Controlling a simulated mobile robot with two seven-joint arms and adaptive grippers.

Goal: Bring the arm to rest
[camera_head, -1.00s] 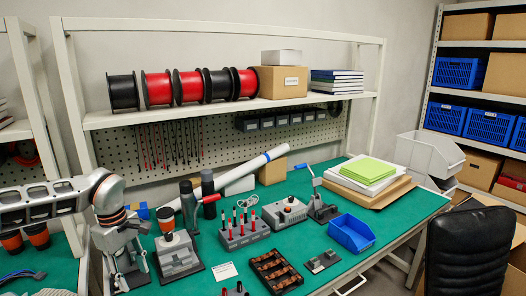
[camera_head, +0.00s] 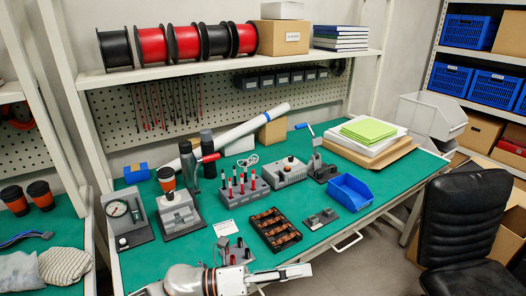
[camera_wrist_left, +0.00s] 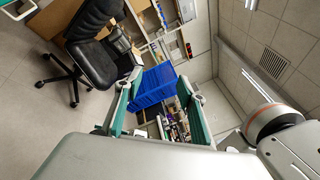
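My left arm (camera_head: 190,281) lies low along the bottom edge of the head view, over the front of the green bench. Its gripper (camera_head: 298,271) points right, below the black tray, and holds nothing that I can see. In the left wrist view the two fingers with green pads stand wide apart (camera_wrist_left: 156,88). Blue crates (camera_wrist_left: 153,85) show between them, in the background. My right gripper is in neither view.
The green bench (camera_head: 140,262) holds a black tray of copper pieces (camera_head: 274,230), a blue bin (camera_head: 350,191), a dial gauge stand (camera_head: 122,218) and a red-handled tool rack (camera_head: 244,190). A black chair (camera_head: 467,225) stands at the right front.

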